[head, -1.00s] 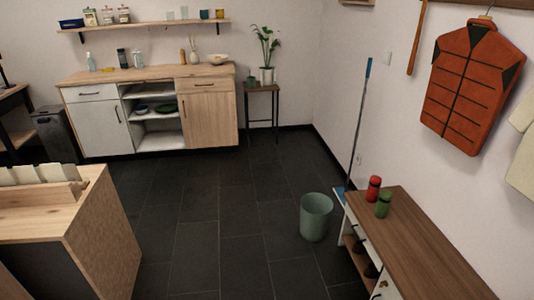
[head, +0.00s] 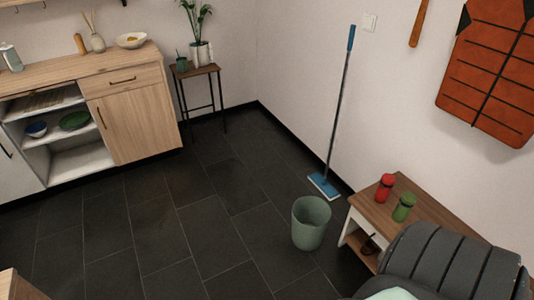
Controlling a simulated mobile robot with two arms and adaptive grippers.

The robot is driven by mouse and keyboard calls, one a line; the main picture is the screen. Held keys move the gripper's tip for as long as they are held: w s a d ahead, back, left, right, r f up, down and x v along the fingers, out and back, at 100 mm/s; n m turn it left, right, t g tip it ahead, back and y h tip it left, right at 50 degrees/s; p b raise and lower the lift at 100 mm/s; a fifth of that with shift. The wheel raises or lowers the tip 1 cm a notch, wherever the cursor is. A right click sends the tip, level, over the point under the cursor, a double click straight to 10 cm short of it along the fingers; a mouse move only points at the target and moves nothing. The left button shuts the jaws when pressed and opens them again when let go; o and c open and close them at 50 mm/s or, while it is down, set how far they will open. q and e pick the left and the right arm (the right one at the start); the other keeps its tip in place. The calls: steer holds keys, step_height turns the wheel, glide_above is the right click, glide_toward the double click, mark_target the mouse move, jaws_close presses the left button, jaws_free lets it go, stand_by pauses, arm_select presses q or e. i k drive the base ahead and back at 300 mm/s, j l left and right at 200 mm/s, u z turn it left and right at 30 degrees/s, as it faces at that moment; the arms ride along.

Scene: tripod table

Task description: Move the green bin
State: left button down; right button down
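The green bin (head: 310,232) is a round, open-topped grey-green bucket. It stands upright on the dark tiled floor, right of the middle in the head view, just left of the low wooden bench. Its inside looks empty from here, though its bottom is hidden. Nothing touches the bin.
The wooden bench (head: 419,209) with a red bottle (head: 384,189) and a green bottle (head: 403,208) stands by the right wall. A blue mop (head: 338,115) leans behind the bin. A cabinet (head: 137,122) and plant table (head: 197,73) stand at the back. The floor left of the bin is clear.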

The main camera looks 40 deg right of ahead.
mark_target(312, 215)
steer(key=i+j+z, duration=0.1)
steer(key=i+z, duration=0.25)
steer(key=i, duration=0.2)
steer(key=i+j+z, duration=0.3)
steer(key=i, duration=0.25)
steer(key=i+j+z, duration=0.35)
steer(key=i, duration=0.2)
